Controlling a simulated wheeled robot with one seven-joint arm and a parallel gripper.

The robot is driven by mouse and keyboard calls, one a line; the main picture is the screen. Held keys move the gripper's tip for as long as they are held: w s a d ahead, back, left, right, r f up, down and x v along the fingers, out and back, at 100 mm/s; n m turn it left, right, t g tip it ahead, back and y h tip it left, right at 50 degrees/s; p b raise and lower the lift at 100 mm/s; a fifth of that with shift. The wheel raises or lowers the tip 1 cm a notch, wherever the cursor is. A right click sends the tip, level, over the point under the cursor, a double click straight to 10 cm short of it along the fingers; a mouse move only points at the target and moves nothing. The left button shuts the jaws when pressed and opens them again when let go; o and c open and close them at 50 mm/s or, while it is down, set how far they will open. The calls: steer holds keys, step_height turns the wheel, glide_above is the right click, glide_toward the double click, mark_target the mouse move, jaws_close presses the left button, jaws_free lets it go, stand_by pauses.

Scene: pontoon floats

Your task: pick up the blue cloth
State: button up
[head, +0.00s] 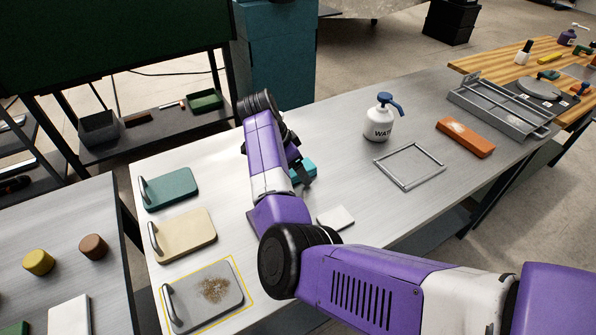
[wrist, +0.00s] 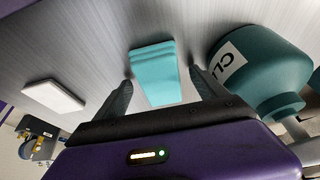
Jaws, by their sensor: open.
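The blue cloth (wrist: 154,72) is a folded turquoise stack lying on the metal table. In the wrist view it lies ahead of my gripper (wrist: 160,88), its near end between the two dark fingertips. The fingers are apart and a gap shows on each side of the cloth. In the head view the cloth (head: 303,170) shows in part beside my gripper (head: 301,184), with my arm hiding the rest of it.
A teal bottle (wrist: 262,68) with a white label stands close to the right finger in the wrist view. A white block (head: 336,217) lies nearby. A white water bottle (head: 379,122) and a metal frame (head: 409,183) stand farther right. Handled floats (head: 184,237) lie left.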

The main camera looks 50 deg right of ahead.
steer(key=shift+f, duration=0.1)
steer(key=shift+c, duration=0.2)
steer(key=c, duration=1.4)
steer(key=shift+r, duration=0.4)
step_height(320, 180, up, 3)
steer(key=shift+r+b, duration=0.1)
steer(key=shift+b, duration=0.35)
steer(key=w+a+b, duration=0.1)
steer(key=a, duration=0.4)
steer(key=w+a+b, duration=0.1)
steer(key=w+a, duration=0.1)
steer(key=a, duration=0.4)
steer(key=w+a+b, duration=0.1)
steer(key=w+a, duration=0.1)
steer(key=a, duration=0.4)
steer(key=shift+a, duration=0.2)
